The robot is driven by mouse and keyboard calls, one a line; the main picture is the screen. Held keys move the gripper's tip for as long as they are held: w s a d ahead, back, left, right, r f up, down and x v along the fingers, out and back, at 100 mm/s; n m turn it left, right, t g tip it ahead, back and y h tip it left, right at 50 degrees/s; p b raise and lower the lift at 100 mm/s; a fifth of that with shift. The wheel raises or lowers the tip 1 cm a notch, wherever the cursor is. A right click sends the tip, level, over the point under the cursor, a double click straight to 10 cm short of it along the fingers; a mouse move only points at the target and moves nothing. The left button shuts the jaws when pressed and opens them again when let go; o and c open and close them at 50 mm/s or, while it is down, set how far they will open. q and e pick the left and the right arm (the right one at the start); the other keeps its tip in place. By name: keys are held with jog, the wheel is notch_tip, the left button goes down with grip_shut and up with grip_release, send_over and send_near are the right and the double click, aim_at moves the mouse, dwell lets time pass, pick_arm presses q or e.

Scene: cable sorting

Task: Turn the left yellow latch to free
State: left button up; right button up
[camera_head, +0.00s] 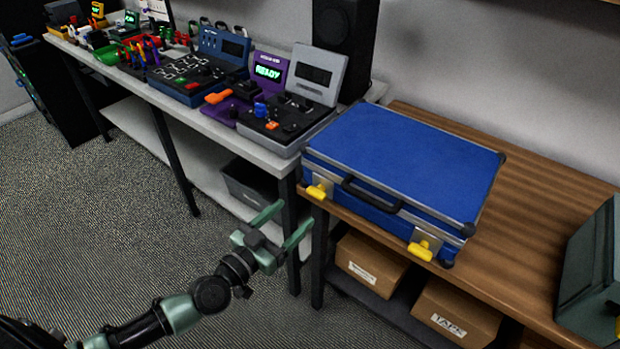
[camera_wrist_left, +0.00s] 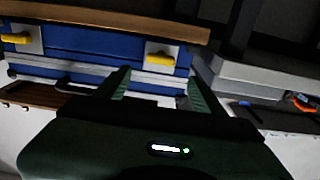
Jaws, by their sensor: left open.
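A blue case (camera_head: 405,155) with silver edges lies shut on the wooden table. The left yellow latch (camera_head: 317,191) and the right yellow latch (camera_head: 421,250) sit on metal plates on its front side. My left gripper (camera_head: 298,213) is open and empty, in front of the case and a little below and left of the left latch, apart from it. In the left wrist view, which looks upside down, the left latch (camera_wrist_left: 160,58) lies beyond the gap between the open fingers (camera_wrist_left: 157,82). The right latch (camera_wrist_left: 17,38) is at that view's left edge. My right gripper is out of view.
A black handle (camera_head: 371,194) is between the latches. Left of the case, a white bench (camera_head: 235,130) carries several electronic devices and a black speaker (camera_head: 345,40). A grey-green box (camera_head: 590,270) stands at the right. Cardboard boxes (camera_head: 455,310) sit on the shelf below.

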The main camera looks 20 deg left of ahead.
aim_at(314, 195)
pick_arm(q)
jog(key=x, duration=0.7)
jog(key=shift+w+d+f, duration=0.1)
jog(key=shift+w, duration=0.3)
jog(key=c, duration=1.4)
jog(key=shift+o, duration=0.2)
